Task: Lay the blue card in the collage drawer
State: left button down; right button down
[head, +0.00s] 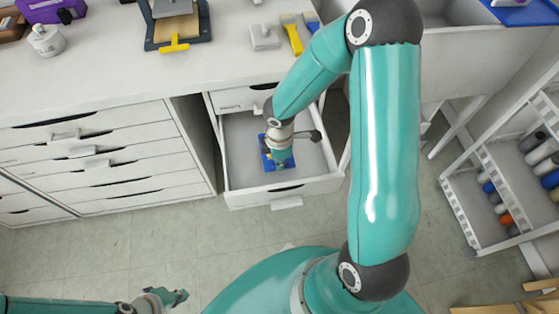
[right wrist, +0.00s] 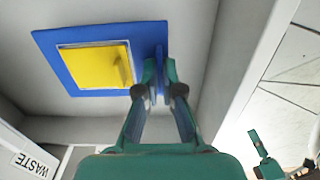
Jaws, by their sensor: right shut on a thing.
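The blue card (head: 265,160) is inside an open white drawer (head: 237,180) in the head view. In the right wrist view the blue card (right wrist: 45,48) bears a yellow square with a raised yellow grip. My right gripper (right wrist: 155,75) is shut on the card's edge, at a blue upright part. In the head view my right gripper (head: 281,160) hides part of the card. I cannot tell whether the card touches the drawer floor. My left gripper (head: 178,297) is low at the left, over the floor and away from the drawer; its jaw gap is unclear.
A closed drawer bank (head: 100,155) stands left of the open drawer. The worktop (head: 120,75) above holds a small press (head: 176,25), a purple box (head: 50,10) and small tools. A bottle rack (head: 500,180) stands at the right. A "WASTE" label (right wrist: 32,165) shows in the wrist view.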

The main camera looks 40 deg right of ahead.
jog(key=shift+f+b, duration=1.95)
jog(key=shift+f, duration=0.2)
jog(key=shift+r, duration=0.1)
jog(key=c, duration=1.1)
grip_release()
jog(key=c, duration=0.4)
